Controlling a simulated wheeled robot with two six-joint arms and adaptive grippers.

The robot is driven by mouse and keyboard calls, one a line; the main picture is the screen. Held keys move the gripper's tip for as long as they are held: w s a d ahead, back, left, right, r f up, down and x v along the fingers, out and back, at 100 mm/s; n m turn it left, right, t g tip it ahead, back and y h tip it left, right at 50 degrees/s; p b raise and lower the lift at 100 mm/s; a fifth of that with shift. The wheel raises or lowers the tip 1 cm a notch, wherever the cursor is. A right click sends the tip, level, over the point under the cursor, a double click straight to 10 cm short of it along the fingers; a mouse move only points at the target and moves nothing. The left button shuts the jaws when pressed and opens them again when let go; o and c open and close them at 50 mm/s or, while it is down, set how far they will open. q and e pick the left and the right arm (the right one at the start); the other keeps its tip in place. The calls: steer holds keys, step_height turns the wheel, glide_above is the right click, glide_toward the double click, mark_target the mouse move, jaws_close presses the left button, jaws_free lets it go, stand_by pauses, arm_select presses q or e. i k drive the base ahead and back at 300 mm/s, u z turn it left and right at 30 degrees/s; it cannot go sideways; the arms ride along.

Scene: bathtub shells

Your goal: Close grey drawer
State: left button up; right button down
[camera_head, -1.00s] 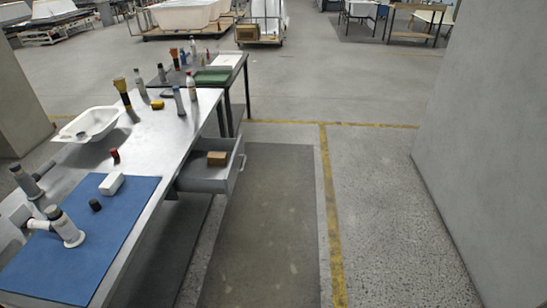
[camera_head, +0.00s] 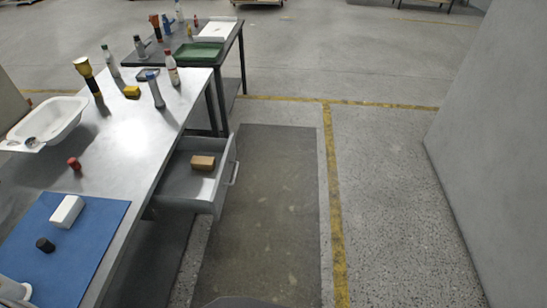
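The grey drawer (camera_head: 178,188) stands pulled out from the right side of the metal workbench (camera_head: 135,130). Its front panel (camera_head: 226,175) with a bar handle (camera_head: 232,174) faces right, over the floor. A tan block (camera_head: 203,162) lies inside the drawer. Neither of my grippers shows in the head view; only a pale part, probably of my arm, shows at the lower left corner. Nothing touches the drawer handle.
A blue mat (camera_head: 85,255) with a white block (camera_head: 67,211) and a black cap (camera_head: 45,245) lies on the bench. A white basin (camera_head: 62,118), bottles and a second table (camera_head: 172,50) stand farther back. Floor right of the drawer is clear up to a grey wall (camera_head: 480,130).

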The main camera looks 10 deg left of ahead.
mark_target(179, 187)
steer(key=u, duration=0.5)
steer(key=i, duration=1.1)
steer(key=u, duration=0.85)
